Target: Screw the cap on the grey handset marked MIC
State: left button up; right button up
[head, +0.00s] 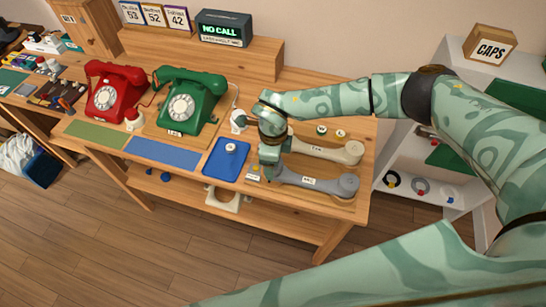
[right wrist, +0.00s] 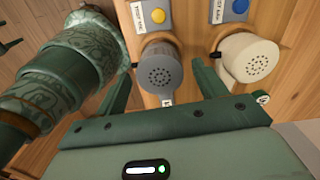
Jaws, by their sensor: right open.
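The grey handset (head: 315,182) with a MIC label lies on the wooden table beside a cream handset (head: 325,149). My right gripper (head: 268,166) is low over the grey handset's left end and hides part of it. In the right wrist view my right gripper (right wrist: 161,68) is open and empty. A grey perforated round end (right wrist: 158,74) shows between its fingers, and a cream one (right wrist: 247,60) to the right. Two small discs, one greenish (head: 321,129) and one cream (head: 340,133), lie behind the handsets. A pale round piece (head: 230,148) sits on the blue tray (head: 222,168). My left gripper is not visible.
A yellow button (right wrist: 157,16) and a blue button (right wrist: 241,6) are by the round ends. Green (head: 190,100) and red (head: 112,90) phones stand to the left. A white shelf (head: 400,170) stands at right, with a CAPS box (head: 490,45) above.

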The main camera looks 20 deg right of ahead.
jog(key=n, duration=0.3)
jog(key=shift+n, duration=0.3)
jog(key=shift+r, duration=0.1)
jog(key=c, duration=0.9)
